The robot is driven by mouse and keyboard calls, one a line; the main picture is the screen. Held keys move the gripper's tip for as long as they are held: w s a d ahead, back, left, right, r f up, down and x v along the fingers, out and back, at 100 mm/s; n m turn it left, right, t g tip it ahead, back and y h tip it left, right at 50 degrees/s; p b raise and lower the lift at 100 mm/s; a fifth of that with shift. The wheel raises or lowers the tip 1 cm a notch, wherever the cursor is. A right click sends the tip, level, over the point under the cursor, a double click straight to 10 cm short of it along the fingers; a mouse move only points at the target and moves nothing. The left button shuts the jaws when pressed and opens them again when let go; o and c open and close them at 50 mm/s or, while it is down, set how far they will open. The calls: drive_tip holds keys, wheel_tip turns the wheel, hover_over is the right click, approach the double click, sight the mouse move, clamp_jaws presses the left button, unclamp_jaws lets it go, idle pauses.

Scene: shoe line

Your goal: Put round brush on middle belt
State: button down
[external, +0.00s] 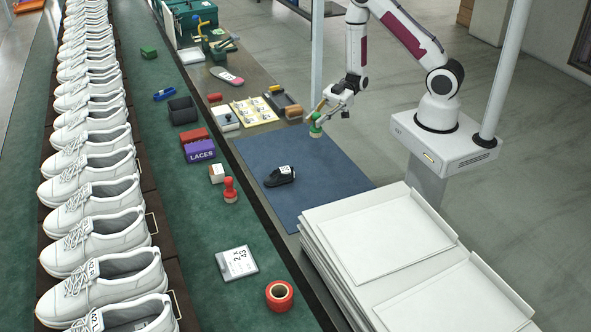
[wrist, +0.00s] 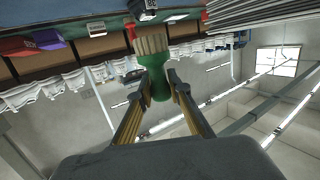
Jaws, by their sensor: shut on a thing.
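The round brush (external: 315,130) has a green body. In the wrist view the round brush (wrist: 157,78) shows a green handle and pale tan bristles pointing away from my gripper. My gripper (external: 321,114) is shut on the green part, with a finger on each side; my gripper also shows in the wrist view (wrist: 160,84). The brush is over the far right part of the blue mat (external: 310,175); I cannot tell its exact height. A green strip (external: 190,225) runs between the shoe row and the workbench; another green strip (external: 28,75) lies beyond the shoes.
White shoes (external: 95,195) fill the line at left. The green strip holds a purple laces box (external: 199,151), a red-handled stamp (external: 230,190), a tape roll (external: 280,296) and other items. A black shoe (external: 279,177) lies on the mat. White trays (external: 395,235) are stacked at front right.

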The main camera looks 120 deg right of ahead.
sight(316, 134)
drive_tip(key=shift+f, duration=0.15)
drive_tip(key=shift+f, duration=2.75)
drive_tip(key=shift+f, duration=0.15)
drive_tip(key=shift+f, duration=1.95)
drive_tip(key=shift+f, duration=0.15)
drive_tip(key=c, duration=1.9)
unclamp_jaws()
drive_tip(key=shift+r, duration=0.2)
drive_tip(key=shift+v, duration=6)
